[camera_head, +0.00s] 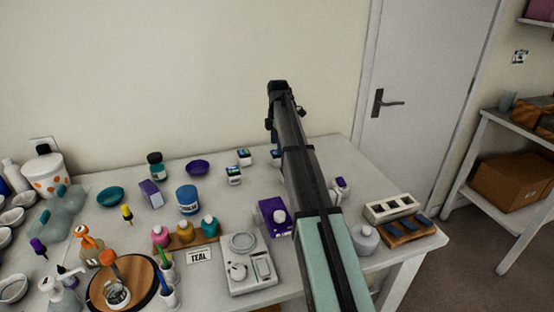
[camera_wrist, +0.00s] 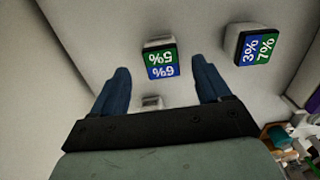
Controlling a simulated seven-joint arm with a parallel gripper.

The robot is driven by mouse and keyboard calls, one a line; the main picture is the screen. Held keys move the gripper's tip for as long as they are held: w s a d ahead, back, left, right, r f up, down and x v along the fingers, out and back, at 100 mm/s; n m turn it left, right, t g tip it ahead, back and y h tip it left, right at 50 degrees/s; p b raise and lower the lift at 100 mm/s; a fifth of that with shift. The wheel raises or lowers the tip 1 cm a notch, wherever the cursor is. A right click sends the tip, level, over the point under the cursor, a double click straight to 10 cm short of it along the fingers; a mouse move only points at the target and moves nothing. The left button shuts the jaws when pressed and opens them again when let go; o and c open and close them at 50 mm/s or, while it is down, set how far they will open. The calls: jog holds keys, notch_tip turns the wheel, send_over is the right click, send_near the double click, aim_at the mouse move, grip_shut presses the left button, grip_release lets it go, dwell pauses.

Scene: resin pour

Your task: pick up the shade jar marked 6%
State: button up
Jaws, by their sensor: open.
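A small pale jar (camera_wrist: 160,58) has a green and blue label, upside down in the wrist view, that appears to read 5% on green and 6% on blue. It lies between and just ahead of the two blue fingertips of my open gripper (camera_wrist: 161,68), with no contact visible. A second jar (camera_wrist: 252,45), marked 3% and 7%, stands to its right. Another small pale jar (camera_wrist: 151,102) shows partly between the fingers, its label unreadable. In the head view, small labelled jars (camera_head: 233,175) stand left of my arm; their marks are too small to read, and I cannot make out the fingers.
A purple box (camera_head: 275,217) and a white scale (camera_head: 249,264) stand near my arm. A purple bowl (camera_head: 197,167) and a blue-capped tub (camera_head: 188,199) are to the left. A white tray (camera_head: 393,207) stands at the right table edge. Bare table surrounds the labelled jars.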

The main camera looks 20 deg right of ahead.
aim_at(277, 155)
jog(key=shift+s+a+f, duration=0.1)
jog(key=shift+f, duration=1.35)
jog(key=shift+a+f, duration=0.1)
jog(key=shift+f, duration=1.35)
jog(key=shift+c, duration=0.4)
jog(key=c, duration=1)
